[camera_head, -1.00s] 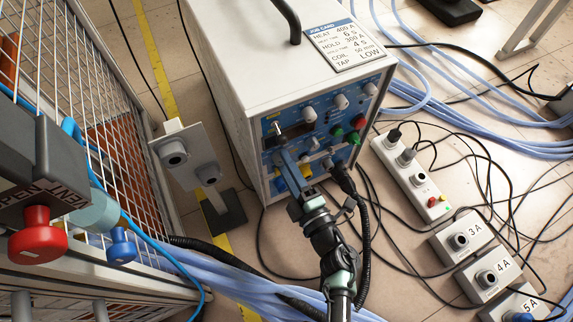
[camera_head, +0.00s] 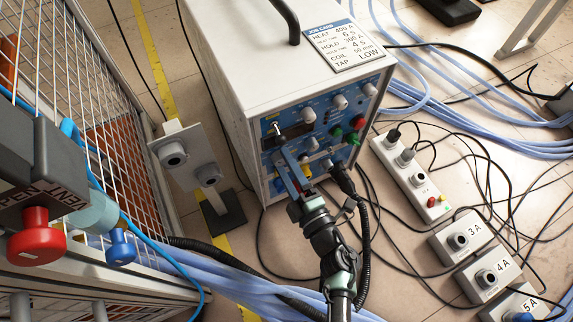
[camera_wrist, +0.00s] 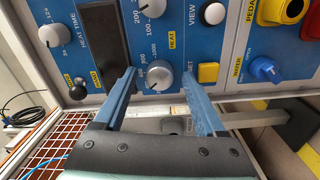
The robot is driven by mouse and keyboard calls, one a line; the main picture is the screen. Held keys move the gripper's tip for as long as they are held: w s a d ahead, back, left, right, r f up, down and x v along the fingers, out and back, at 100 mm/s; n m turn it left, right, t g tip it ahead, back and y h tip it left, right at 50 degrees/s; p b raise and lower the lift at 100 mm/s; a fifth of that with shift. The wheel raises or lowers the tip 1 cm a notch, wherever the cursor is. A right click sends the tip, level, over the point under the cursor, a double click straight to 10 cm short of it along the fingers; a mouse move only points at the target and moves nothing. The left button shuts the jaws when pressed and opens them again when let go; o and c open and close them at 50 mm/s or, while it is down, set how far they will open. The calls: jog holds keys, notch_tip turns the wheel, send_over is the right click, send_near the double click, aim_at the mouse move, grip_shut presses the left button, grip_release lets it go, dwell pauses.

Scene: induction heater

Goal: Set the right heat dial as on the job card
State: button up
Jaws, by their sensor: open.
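The heater's blue front panel (camera_head: 322,125) carries several white dials. In the wrist view, my gripper (camera_wrist: 159,76) is open, its blue fingers on either side of a white dial (camera_wrist: 159,76) beside a yellow HEAT label. The fingers look clear of it; contact cannot be told. Another white dial (camera_wrist: 152,6), with 100 and 200 near it, is cut by the top edge. A heat time dial (camera_wrist: 79,34) is to the left. The job card (camera_head: 343,45) on the heater's top reads HEAT 400 A, 6 S, HOLD 300 A, 4 S, TAP LOW. In the head view, my gripper (camera_head: 294,160) partly covers the panel.
A yellow button (camera_wrist: 208,73) and a blue water knob (camera_wrist: 265,70) lie right of the fingers. A black knob (camera_wrist: 77,91) is at left. Cables, a socket strip (camera_head: 412,178) and a mesh cage (camera_head: 85,100) flank the heater.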

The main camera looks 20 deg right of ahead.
jog(key=s+p, duration=0.4)
jog(key=s, duration=0.9)
jog(key=shift+d, duration=0.2)
